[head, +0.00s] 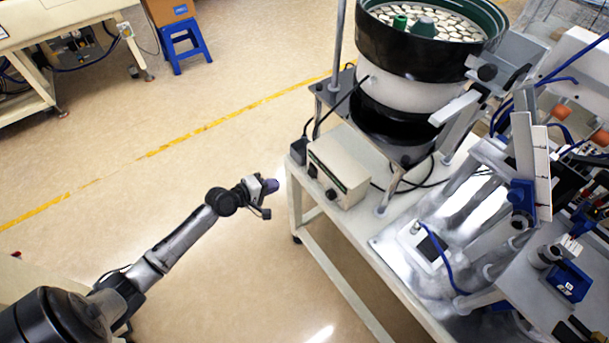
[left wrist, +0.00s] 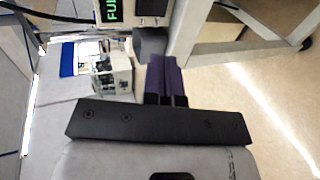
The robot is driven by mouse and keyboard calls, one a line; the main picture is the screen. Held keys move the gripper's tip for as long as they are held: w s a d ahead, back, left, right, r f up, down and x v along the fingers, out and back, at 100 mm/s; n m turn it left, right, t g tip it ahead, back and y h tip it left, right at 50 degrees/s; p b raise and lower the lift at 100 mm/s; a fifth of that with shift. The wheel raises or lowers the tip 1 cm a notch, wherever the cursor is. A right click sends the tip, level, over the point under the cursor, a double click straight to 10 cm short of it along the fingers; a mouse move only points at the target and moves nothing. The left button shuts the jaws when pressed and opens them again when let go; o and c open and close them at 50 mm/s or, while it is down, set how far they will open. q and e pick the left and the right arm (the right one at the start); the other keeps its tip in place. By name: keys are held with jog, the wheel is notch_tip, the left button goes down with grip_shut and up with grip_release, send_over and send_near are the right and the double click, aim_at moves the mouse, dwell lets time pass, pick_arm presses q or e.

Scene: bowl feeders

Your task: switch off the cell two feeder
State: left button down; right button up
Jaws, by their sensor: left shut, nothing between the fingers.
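The feeder's control box (head: 339,166) is a pale box with black knobs on its front, standing on the left end of the bench below the bowl feeder (head: 425,50). In the left wrist view, a dark panel with green lit characters (left wrist: 112,10) shows at the top edge, cut off by the frame. My left gripper (head: 272,186) is left of the bench, short of the control box and apart from it. Its purple fingers (left wrist: 165,78) are shut with nothing between them. I cannot make out which cell this feeder belongs to. My right gripper is not in view.
The bench (head: 335,285) holds the feeder, a shiny metal plate and cables. A black cable hangs beside the control box. A blue stool (head: 184,42) with a cardboard box stands at the back. The floor (head: 130,190) around my left arm is clear.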

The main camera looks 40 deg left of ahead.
aim_at(310, 173)
pick_arm(q)
jog(key=b+x, duration=0.3)
jog(key=x, duration=1)
